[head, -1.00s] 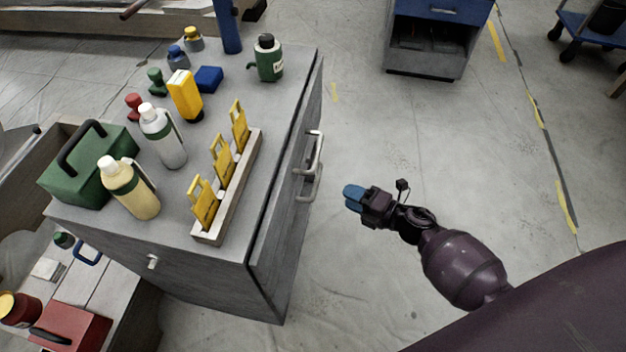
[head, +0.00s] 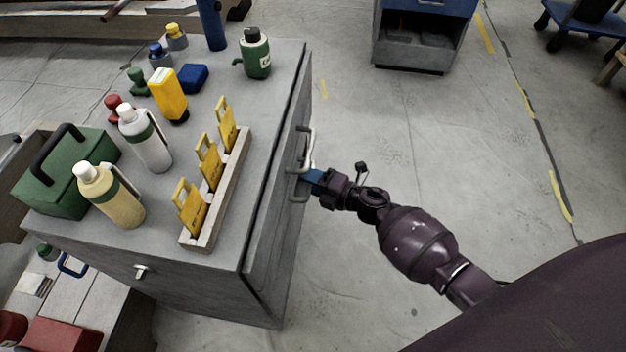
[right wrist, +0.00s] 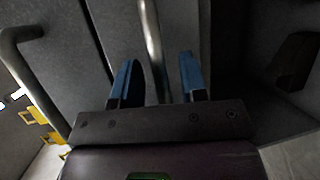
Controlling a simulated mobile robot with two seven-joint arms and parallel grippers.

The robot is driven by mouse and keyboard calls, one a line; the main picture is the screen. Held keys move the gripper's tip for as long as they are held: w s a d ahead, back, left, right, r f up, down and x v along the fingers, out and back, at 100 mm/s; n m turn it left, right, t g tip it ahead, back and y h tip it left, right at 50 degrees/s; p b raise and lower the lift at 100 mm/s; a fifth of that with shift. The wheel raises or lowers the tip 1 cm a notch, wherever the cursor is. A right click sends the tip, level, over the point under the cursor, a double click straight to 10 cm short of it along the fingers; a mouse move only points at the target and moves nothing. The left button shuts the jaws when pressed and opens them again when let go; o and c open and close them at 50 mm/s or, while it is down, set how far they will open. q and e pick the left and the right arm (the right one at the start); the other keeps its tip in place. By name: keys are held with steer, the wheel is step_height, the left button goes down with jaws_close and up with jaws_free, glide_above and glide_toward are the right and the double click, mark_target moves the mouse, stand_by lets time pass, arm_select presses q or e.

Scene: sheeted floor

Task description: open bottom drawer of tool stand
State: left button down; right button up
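The grey tool stand (head: 268,115) is on the left in the head view, its drawer front facing right. An upper handle (head: 308,148) and a lower handle (head: 298,192) stick out from that front. My right gripper (head: 311,178) is at the lower handle, partly covering it. In the right wrist view, its blue fingers (right wrist: 157,82) are apart, with a vertical metal handle bar (right wrist: 151,40) between them and gaps on both sides. Another curved handle (right wrist: 20,36) shows at left there. The drawer fronts look closed. My left gripper is out of view.
A blue and grey cabinet (head: 420,40) stands at the back. The floor right of the stand is clear.

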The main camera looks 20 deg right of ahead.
steer(key=shift+c, duration=0.3)
jaws_close()
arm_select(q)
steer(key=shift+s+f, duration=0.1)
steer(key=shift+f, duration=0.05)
arm_select(e)
steer(key=shift+s+d, duration=0.1)
steer(key=shift+d, duration=0.05)
arm_select(q)
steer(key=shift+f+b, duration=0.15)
steer(key=shift+b, duration=0.65)
arm_select(e)
steer(key=s+d, duration=0.8)
steer(key=d, duration=0.4)
steer(key=s+d, duration=0.8)
steer(key=d, duration=0.4)
steer(key=shift+s+d, duration=0.35)
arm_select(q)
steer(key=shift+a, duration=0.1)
arm_select(e)
steer(key=shift+o, duration=0.3)
jaws_free()
